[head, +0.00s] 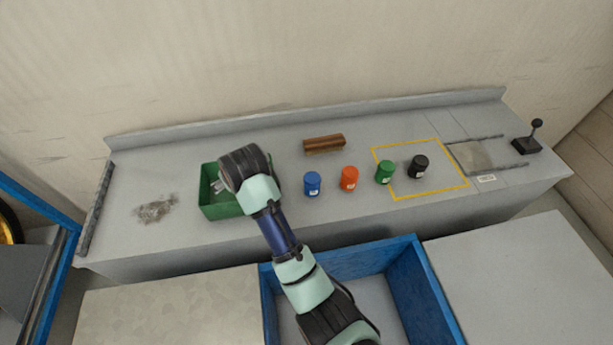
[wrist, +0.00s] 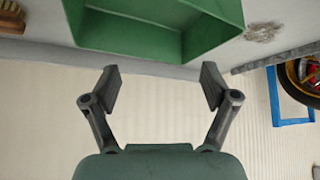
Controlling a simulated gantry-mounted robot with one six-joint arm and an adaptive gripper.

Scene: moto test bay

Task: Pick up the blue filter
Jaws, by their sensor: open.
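The blue filter (head: 312,184) stands upright on the grey bench in the head view, just right of my arm's end and left of the orange filter. It does not show in the wrist view. My gripper (wrist: 160,88) is open and empty in the wrist view, its two fingers spread apart. A green bin (wrist: 160,48) is beyond the fingertips there. In the head view my wrist is over the right part of the green bin (head: 222,211) and hides some of it; the fingers are mostly hidden.
Orange (head: 349,179), green (head: 384,172) and black (head: 418,167) filters stand in a row to the right, the black one inside a yellow outline. A wooden brush (head: 324,144) lies behind. A joystick (head: 529,140) is at the right end. A blue-walled box (head: 394,292) is in front.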

